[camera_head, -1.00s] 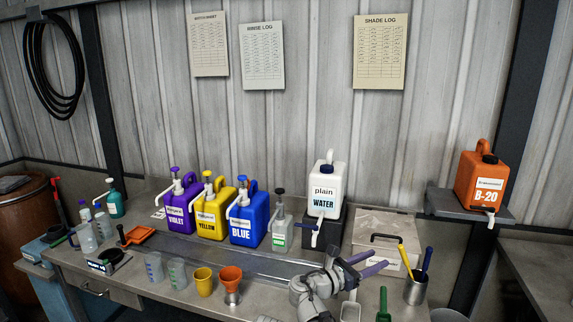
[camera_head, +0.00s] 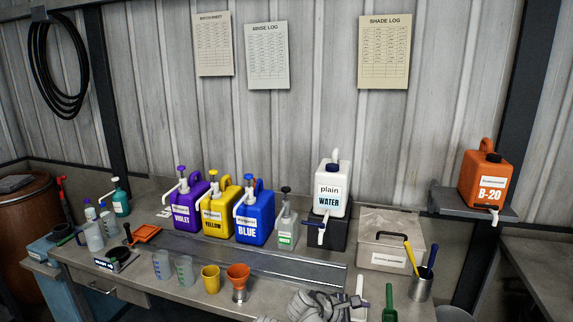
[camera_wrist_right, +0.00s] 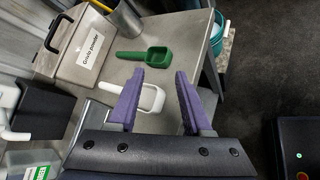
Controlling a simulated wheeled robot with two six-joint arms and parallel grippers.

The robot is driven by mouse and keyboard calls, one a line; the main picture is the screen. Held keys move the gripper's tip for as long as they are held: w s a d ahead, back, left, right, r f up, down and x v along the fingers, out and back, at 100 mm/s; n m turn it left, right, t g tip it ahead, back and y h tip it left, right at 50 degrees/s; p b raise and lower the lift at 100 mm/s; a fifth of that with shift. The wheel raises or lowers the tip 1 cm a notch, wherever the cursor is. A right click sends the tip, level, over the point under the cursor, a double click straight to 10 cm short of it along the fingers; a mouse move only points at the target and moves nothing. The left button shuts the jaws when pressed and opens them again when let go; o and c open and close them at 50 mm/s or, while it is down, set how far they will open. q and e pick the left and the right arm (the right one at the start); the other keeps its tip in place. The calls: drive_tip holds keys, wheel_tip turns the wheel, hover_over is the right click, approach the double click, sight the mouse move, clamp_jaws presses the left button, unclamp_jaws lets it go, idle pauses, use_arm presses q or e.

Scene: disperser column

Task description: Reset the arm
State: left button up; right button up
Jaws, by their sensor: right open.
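My right gripper (camera_wrist_right: 158,75) is open and empty in the right wrist view, its two purple fingers apart over the bench front edge. In the head view, my grey right wrist (camera_head: 315,304) shows at the bottom middle, with the fingers mostly hidden or out of frame. My left gripper is not in view.
The bench holds violet (camera_head: 186,212), yellow (camera_head: 220,212) and blue (camera_head: 256,218) dispensers, a plain water jug (camera_head: 331,190), a lidded grey box (camera_head: 390,238), a metal cup with tools (camera_head: 421,286), an orange funnel (camera_head: 238,276) and a yellow cup (camera_head: 211,278). An orange jug (camera_head: 483,182) stands on the right shelf.

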drive_tip(key=s+a+f+m+g+y, duration=0.2)
drive_tip(key=s+a+f+m+y, duration=0.2)
drive_tip(key=s+a, duration=0.3)
drive_tip(key=s+a+f+m+g+y, duration=0.3)
drive_tip(key=s+a+f+m+y, duration=0.2)
drive_tip(key=s+a+m, duration=0.2)
drive_tip(key=shift+s+f, duration=0.4)
drive_tip(key=shift+s, duration=0.15)
drive_tip(key=shift+a, duration=0.1)
